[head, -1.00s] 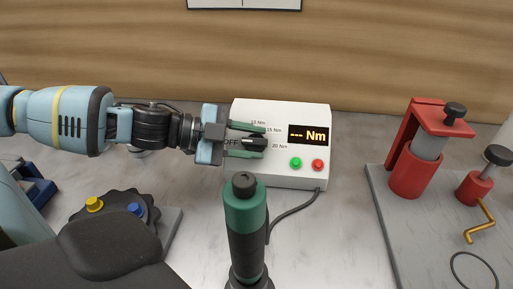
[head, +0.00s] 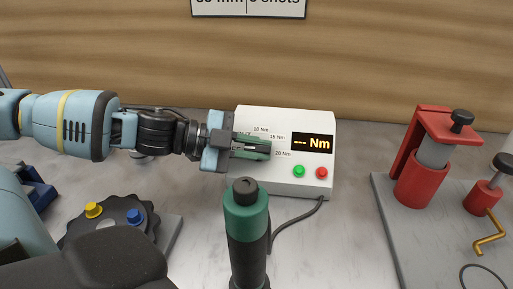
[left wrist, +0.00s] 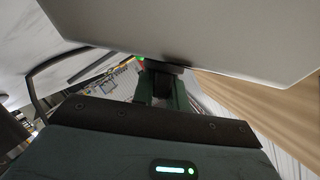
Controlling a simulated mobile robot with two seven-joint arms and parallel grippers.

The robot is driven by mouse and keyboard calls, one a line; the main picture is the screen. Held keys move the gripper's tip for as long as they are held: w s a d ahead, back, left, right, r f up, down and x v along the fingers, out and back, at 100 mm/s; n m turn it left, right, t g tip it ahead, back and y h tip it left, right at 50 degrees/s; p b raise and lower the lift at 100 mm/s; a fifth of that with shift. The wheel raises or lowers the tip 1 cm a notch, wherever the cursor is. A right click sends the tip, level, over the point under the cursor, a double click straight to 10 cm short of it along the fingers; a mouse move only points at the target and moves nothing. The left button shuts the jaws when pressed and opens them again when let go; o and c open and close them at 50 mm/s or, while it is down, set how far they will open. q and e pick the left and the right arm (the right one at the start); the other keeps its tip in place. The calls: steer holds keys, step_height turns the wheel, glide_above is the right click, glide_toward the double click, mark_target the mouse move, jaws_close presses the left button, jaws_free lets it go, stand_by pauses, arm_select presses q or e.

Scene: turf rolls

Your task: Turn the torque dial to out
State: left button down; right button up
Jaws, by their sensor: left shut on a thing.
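The white control box (head: 312,187) stands on the bench, with a display (head: 312,143) reading "--- Nm". Its torque dial is on the left of the face, between my left fingers and mostly hidden in the head view. Labels 10 Nm, 15 Nm and 20 Nm show around it; labels to its left are partly covered. My left gripper (head: 257,149) is shut on the dial. In the left wrist view the dark dial (left wrist: 165,66) shows between the fingers, against the box (left wrist: 200,40). Where the dial points cannot be read. My right gripper is not in view.
A green and black tool (head: 246,225) stands upright in front of the box, with a cable to it. A green button (head: 299,171) and red button (head: 321,172) are right of the dial. A red fixture (head: 420,180) stands at right. A black knobbed disc (head: 115,222) lies at left.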

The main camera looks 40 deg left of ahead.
arm_select(q)
steer(key=shift+f+m+g, duration=0.1)
steer(key=shift+m+g, duration=0.3)
steer(key=shift+m+g+b, duration=0.4)
steer(key=shift+m+g, duration=0.1)
steer(key=shift+g, duration=0.2)
steer(key=m+g, duration=0.2)
steer(key=g, duration=0.1)
steer(key=shift+w+m+g, duration=0.1)
steer(key=shift+m+g, duration=0.2)
steer(key=shift+m, duration=0.1)
steer(key=shift+m+g+y, duration=0.6)
steer(key=shift+m+g, duration=0.4)
steer(key=shift+g, duration=0.4)
steer(key=c, duration=1.4)
jaws_free()
